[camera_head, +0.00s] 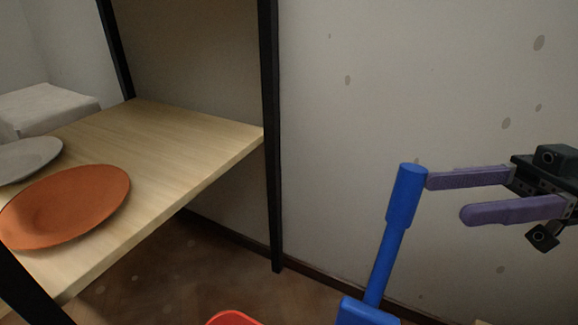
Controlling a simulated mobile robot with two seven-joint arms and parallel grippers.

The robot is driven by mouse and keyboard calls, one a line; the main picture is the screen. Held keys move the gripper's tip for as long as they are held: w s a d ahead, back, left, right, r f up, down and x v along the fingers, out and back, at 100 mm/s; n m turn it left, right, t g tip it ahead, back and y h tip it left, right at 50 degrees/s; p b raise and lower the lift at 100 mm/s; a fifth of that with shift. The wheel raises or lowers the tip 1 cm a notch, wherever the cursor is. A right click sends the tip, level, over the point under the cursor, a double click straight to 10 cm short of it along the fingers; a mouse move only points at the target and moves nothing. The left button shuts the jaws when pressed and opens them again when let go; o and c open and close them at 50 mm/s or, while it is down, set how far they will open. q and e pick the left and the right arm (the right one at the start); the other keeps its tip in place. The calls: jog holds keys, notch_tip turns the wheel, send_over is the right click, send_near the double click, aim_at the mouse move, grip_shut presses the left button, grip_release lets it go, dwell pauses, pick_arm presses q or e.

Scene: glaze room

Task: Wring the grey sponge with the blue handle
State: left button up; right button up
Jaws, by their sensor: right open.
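A blue handle (394,230) stands slightly tilted at the lower right, with a thicker grip at its top and a wider blue block at the bottom edge of the view. No grey sponge shows; whatever lies below the block is outside the picture. My right gripper (446,198) comes in from the right with its two purple fingers apart and nothing between them. The tip of its farther finger ends right beside the top grip of the handle; I cannot tell whether they touch. My left gripper is not in view.
A wooden shelf (190,143) with black posts (271,150) fills the left. An orange plate (75,205) and a grey plate (28,158) lie on it. The rim of a red container (234,317) shows at the bottom edge. A speckled wall (340,130) stands behind.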

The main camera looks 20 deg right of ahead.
aim_at(399, 200)
jog(key=p+x, duration=0.1)
jog(key=x, duration=0.8)
jog(key=shift+w+a, duration=0.1)
jog(key=shift+a, duration=0.25)
grip_shut()
dwell(0.9)
